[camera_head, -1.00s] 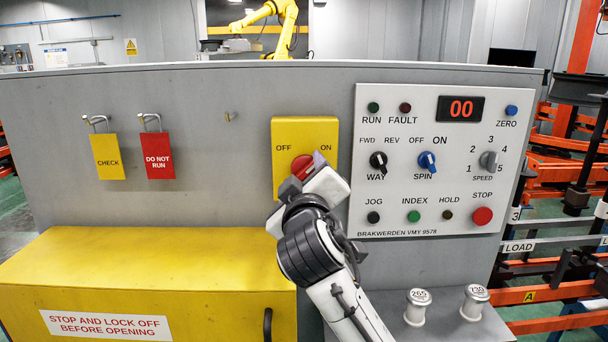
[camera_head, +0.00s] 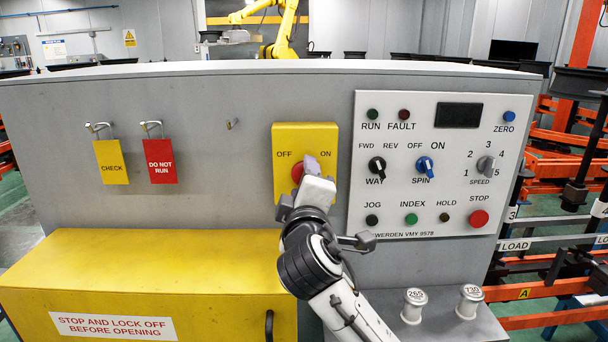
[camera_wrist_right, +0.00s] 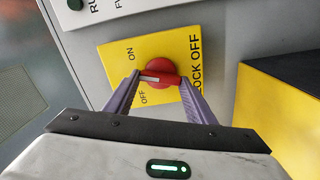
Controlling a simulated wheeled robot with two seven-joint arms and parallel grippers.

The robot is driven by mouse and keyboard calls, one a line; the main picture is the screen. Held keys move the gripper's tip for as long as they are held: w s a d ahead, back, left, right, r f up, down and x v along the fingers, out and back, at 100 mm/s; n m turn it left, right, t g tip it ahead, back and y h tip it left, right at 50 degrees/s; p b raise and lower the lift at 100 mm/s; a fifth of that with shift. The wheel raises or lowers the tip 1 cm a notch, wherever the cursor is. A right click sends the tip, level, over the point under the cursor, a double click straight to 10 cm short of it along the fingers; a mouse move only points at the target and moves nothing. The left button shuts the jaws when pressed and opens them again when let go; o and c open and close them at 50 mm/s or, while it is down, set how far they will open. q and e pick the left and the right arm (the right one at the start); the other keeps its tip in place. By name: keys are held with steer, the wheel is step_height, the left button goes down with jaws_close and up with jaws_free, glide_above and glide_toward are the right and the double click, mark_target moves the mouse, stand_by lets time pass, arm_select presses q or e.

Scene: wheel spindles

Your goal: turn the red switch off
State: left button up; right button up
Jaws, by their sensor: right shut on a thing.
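The red switch (camera_head: 297,173) is a round knob with a bar handle on a yellow plate (camera_head: 291,134) marked OFF and ON. My right gripper (camera_head: 311,168) is in front of it and hides part of it. In the right wrist view, the purple fingers of my right gripper (camera_wrist_right: 158,83) are shut on the handle of the red switch (camera_wrist_right: 163,71), one on each side. The handle's white mark points between the ON and OFF labels. My left gripper is not in view.
The white control panel (camera_head: 436,224) with several knobs and buttons is close to the right of my arm; its display (camera_head: 459,116) is dark. A yellow tag (camera_head: 111,163) and a red tag (camera_head: 160,162) hang at left. A yellow box (camera_head: 150,262) juts out below.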

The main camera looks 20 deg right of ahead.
steer(key=n, duration=1.2)
steer(key=shift+f+n, duration=0.3)
steer(key=shift+n, duration=0.1)
stand_by(0.3)
steer(key=o, duration=1)
steer(key=shift+o, duration=0.2)
steer(key=shift+s, duration=0.1)
steer(key=b+v, duration=0.1)
steer(key=v, duration=0.9)
steer(key=shift+s, duration=0.1)
